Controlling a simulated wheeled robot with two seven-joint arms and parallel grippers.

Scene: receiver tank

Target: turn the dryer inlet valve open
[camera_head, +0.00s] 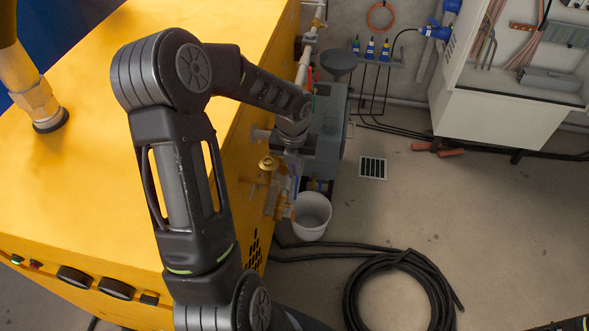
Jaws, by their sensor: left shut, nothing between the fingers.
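My left arm rises from the bottom and bends over the yellow machine (90,190). Its wrist points down beside the machine's right side, with my left gripper (291,165) below it, small and partly merged with the fittings behind. The gripper is shut and holds nothing. A brass valve fitting (268,163) with a round top sits just left of it; I cannot tell if they touch. A pipe (311,45) runs down behind the wrist, with a small red part (310,75) beside it. I cannot tell which fitting is the dryer inlet valve. My right gripper is not in view.
A grey unit (327,130) stands behind the wrist. A white bucket (311,217) is on the floor below. A coiled black hose (400,262) lies in front. An open white cabinet (495,115) stands at the right. The floor between is mostly clear, with a drain grate (372,167).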

